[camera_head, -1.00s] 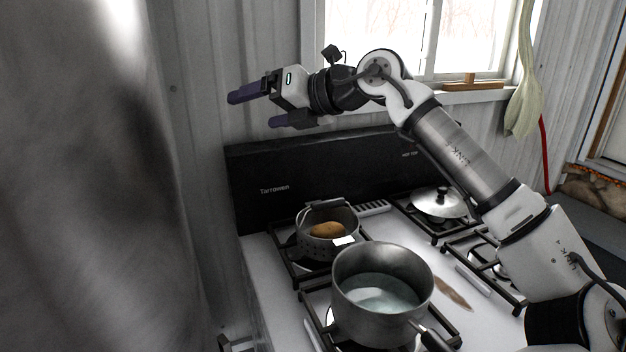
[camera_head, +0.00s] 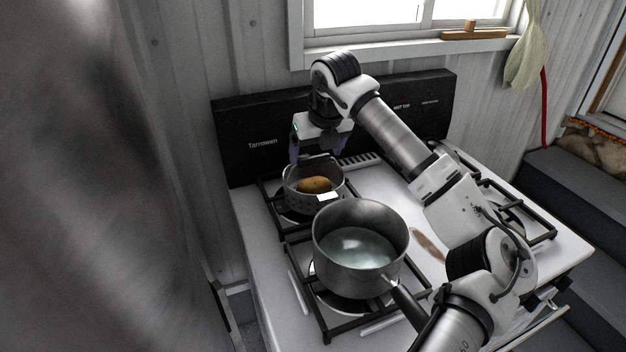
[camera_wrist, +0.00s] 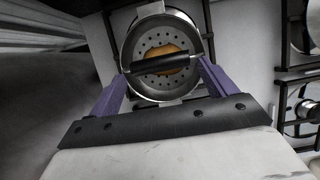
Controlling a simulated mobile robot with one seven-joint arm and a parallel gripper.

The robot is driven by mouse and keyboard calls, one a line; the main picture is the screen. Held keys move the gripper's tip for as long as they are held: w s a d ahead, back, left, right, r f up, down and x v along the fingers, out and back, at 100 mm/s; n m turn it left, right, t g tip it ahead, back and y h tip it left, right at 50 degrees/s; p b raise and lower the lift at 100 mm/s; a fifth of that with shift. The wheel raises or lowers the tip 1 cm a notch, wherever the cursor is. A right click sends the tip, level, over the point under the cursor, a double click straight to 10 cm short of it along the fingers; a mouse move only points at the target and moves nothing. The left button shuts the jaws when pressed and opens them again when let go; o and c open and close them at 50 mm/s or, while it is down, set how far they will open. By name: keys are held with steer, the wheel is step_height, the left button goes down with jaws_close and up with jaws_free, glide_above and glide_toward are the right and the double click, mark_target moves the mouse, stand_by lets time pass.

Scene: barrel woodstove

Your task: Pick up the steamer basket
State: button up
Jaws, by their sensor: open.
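The steamer basket (camera_head: 299,196) is a grey metal pot-shaped basket with holes, standing on the back left burner with a brown potato-like item (camera_head: 314,185) inside. The wrist view shows the basket (camera_wrist: 129,49) from above, with a black bar handle (camera_wrist: 160,63) across its top and the brown item (camera_wrist: 172,48) under it. My gripper (camera_head: 318,157) points down just above the basket in the head view. In the wrist view its two purple fingers (camera_wrist: 160,80) are apart, one on each side of the handle, with nothing clearly clamped between them.
A larger grey pot of water (camera_head: 360,238) stands on the front left burner, its black handle (camera_head: 408,305) pointing front right. The black stove backsplash (camera_head: 262,122) rises behind the basket.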

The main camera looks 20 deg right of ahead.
mark_target(313, 179)
steer(key=shift+p+x, duration=1.6)
steer(key=shift+x, duration=1.6)
steer(key=shift+w, duration=0.1)
steer(key=c, duration=0.8)
